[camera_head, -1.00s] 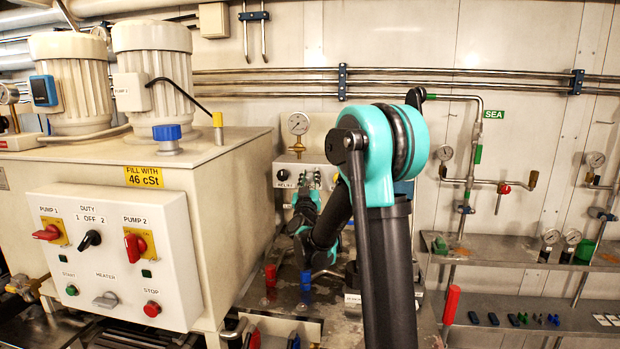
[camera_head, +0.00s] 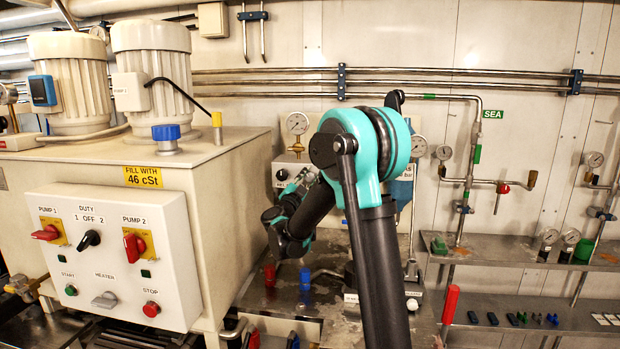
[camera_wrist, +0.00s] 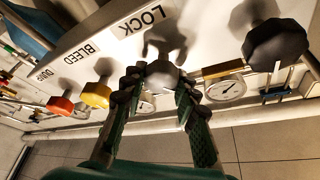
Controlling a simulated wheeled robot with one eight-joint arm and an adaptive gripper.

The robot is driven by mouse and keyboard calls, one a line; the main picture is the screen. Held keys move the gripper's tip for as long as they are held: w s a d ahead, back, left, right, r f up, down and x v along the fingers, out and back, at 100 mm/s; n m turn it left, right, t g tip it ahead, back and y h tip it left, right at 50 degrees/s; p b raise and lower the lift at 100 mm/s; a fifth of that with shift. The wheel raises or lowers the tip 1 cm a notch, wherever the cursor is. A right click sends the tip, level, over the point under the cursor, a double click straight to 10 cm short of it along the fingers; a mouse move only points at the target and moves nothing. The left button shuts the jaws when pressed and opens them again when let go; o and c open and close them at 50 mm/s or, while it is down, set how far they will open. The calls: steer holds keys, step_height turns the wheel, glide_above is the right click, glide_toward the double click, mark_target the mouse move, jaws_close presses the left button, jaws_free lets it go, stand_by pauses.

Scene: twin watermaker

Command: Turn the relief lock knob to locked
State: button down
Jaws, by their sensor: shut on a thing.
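In the wrist view, a grey metal knob (camera_wrist: 163,73) stands on a pale panel beside upside-down LOCK lettering. My gripper (camera_wrist: 160,82) has its ridged dark fingers on either side of this knob and is shut on it. The fingertips cover part of the knob, and I cannot read which way it is set. In the head view, my gripper (camera_head: 306,178) is at the front of the small white box on the back wall, where my own arm hides the knob.
A larger black knob (camera_wrist: 276,42) is at the right in the wrist view, with a gauge (camera_wrist: 225,90) near it. Yellow (camera_wrist: 97,95) and red (camera_wrist: 60,105) knobs are at the left near BLEED and DUMP lettering. In the head view, a white control box (camera_head: 115,262) stands at the left.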

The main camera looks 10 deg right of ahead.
steer(key=m+g, duration=0.1)
steer(key=m, duration=0.3)
steer(key=shift+g+h, duration=0.3)
steer(key=shift+g, duration=0.1)
steer(key=shift+d+f+m+g, duration=0.1)
steer(key=shift+m+g, duration=0.6)
steer(key=shift+m, duration=1.5)
steer(key=c, duration=1.1)
jaws_free()
steer(key=shift+c, duration=0.2)
steer(key=v, duration=1.2)
